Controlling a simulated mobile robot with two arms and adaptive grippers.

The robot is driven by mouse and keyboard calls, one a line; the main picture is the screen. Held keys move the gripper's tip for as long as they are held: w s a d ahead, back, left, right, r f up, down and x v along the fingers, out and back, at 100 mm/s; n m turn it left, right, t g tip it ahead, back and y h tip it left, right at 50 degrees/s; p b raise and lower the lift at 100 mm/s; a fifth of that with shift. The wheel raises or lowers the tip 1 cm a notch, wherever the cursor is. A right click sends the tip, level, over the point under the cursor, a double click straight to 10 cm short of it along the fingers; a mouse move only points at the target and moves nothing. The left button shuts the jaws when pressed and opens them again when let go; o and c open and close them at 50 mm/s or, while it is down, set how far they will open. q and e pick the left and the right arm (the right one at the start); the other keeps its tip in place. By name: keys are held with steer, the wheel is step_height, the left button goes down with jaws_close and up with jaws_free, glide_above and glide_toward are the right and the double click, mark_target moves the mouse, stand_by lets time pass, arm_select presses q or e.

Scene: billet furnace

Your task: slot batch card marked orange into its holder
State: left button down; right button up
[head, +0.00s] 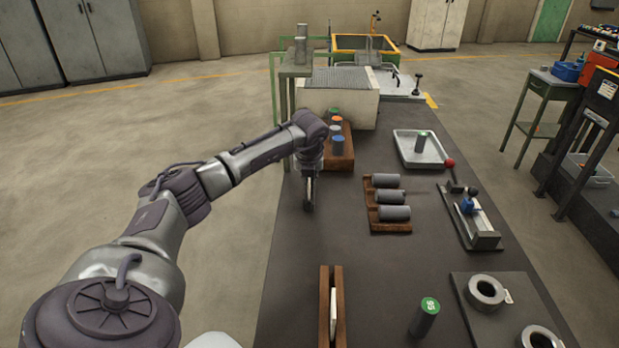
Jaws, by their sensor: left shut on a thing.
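My left gripper (309,200) hangs over the dark bench, pointing down, just in front of a wooden rack. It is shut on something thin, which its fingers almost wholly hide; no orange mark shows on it. A slotted wooden holder (340,310) stands at the bench's near edge, cut off by the frame, with a pale card-like piece (333,318) upright between its two rails. The gripper is beyond this holder and apart from it. My right gripper is out of view.
The wooden rack (345,160) holds several colour-topped cylinders. Grey cylinders lie on a wooden cradle (388,227). A metal tray (408,153), a lever fixture (470,215), a green-topped cylinder (424,318) and a plate with rings (487,291) stand right. Bench between gripper and holder is clear.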

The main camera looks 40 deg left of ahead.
arm_select(q)
steer(key=c, duration=1.2)
jaws_free()
steer(key=v, duration=1.2)
